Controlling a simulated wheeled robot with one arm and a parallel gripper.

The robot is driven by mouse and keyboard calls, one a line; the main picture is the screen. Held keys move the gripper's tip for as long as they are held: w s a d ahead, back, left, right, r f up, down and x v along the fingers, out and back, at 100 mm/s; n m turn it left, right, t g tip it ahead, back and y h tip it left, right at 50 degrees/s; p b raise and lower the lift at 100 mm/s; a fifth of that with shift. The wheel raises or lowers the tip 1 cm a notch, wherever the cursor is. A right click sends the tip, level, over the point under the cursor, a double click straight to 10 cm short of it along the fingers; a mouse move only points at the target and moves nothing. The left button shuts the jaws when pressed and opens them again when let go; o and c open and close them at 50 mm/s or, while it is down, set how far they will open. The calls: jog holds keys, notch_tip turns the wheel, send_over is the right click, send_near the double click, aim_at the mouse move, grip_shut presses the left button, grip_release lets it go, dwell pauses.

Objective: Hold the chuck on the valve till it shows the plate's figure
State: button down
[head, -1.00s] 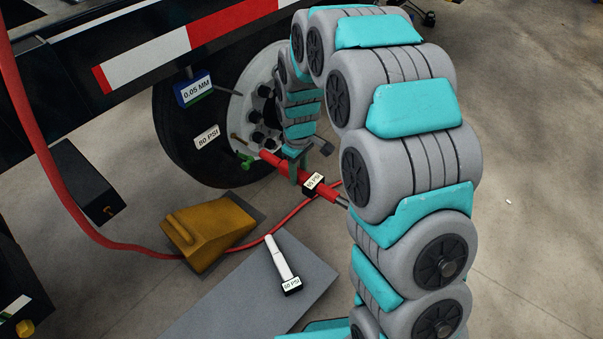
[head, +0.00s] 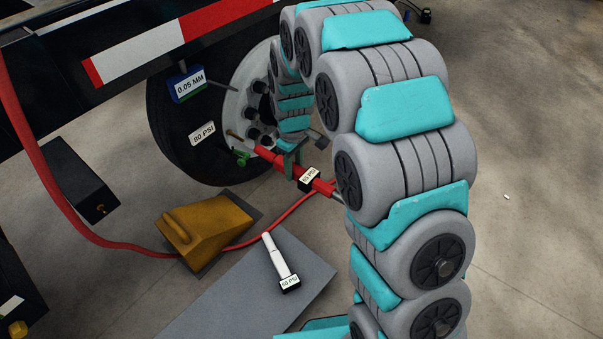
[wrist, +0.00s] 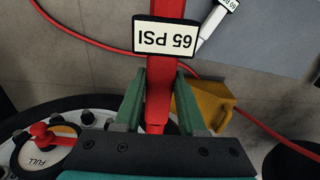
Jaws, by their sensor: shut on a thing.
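My gripper (wrist: 157,100) is shut on the red inflator handle (wrist: 160,90), its green fingers on either side. The handle's display (wrist: 165,37) appears upside down in the wrist view and reads 65 PSI. In the head view the red inflator (head: 266,153) points up and left at the wheel (head: 250,110), with a thin metal stem (head: 236,138) at its wheel end. Whether the chuck is seated on the valve cannot be told. The plate (head: 203,134) on the tyre reads 80 PSI. My arm partly covers the wheel.
A blue gauge (head: 188,86) on the tyre reads 0.05 MM. A yellow chock (head: 200,230) and a white gauge (head: 278,260) on a grey mat (head: 225,300) lie in front. A red hose (head: 130,246) crosses the floor. A FULL dial (wrist: 42,155) shows in the wrist view.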

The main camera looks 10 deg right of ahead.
aim_at(275, 157)
dwell(0.4)
jog(key=shift+w+a, duration=0.15)
jog(key=shift+w, duration=0.05)
jog(key=shift+w+a+p, duration=0.4)
jog(key=shift+w+a, duration=1.1)
jog(key=shift+a, duration=0.05)
jog(key=shift+w+a, duration=0.7)
dwell(5.2)
